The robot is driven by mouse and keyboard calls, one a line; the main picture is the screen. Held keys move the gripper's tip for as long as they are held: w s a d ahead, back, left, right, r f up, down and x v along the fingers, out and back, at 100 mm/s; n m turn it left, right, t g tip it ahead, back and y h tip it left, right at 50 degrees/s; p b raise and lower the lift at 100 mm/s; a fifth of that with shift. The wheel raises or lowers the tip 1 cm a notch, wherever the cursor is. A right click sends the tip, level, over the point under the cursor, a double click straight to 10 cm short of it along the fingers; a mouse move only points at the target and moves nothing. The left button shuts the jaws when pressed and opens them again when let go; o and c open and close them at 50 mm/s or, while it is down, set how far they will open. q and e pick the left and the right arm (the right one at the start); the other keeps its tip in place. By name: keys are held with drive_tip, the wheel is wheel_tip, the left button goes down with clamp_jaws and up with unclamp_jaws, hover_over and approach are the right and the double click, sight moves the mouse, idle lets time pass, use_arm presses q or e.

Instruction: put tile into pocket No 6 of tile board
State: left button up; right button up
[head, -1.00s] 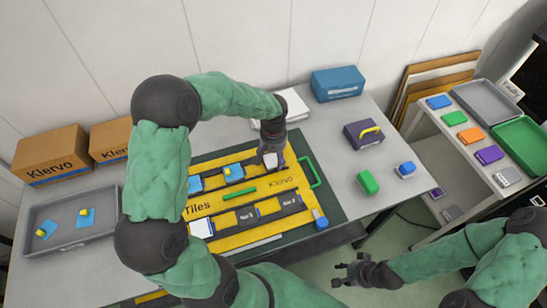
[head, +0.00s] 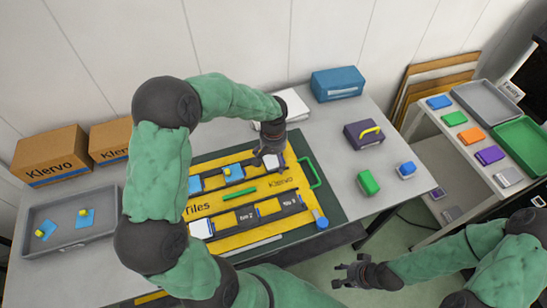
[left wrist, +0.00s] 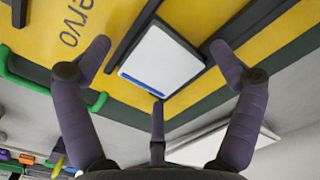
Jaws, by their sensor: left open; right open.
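The yellow tile board (head: 235,198) lies on a dark green mat on the table. A white tile (head: 272,162) with a blue stripe lies in the far right pocket of its back row; it also shows in the left wrist view (left wrist: 160,58), seemingly flat between dark rails. That pocket's number is hidden. My left gripper (head: 264,158) is open just above this tile, its fingers spread around it and apart from it (left wrist: 160,50). My right gripper (head: 345,272) is open and empty, in front of the table at the right.
Another white tile (head: 201,229) and blue tiles (head: 233,172) sit on the board. A green handle (head: 312,172) is at its right end. A grey tray (head: 65,238) stands left.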

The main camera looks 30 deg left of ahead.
sight(274, 160)
use_arm(q)
drive_tip(key=shift+r, duration=0.3)
wheel_tip(274, 160, up, 12)
drive_tip(key=p, duration=0.3)
idle(0.4)
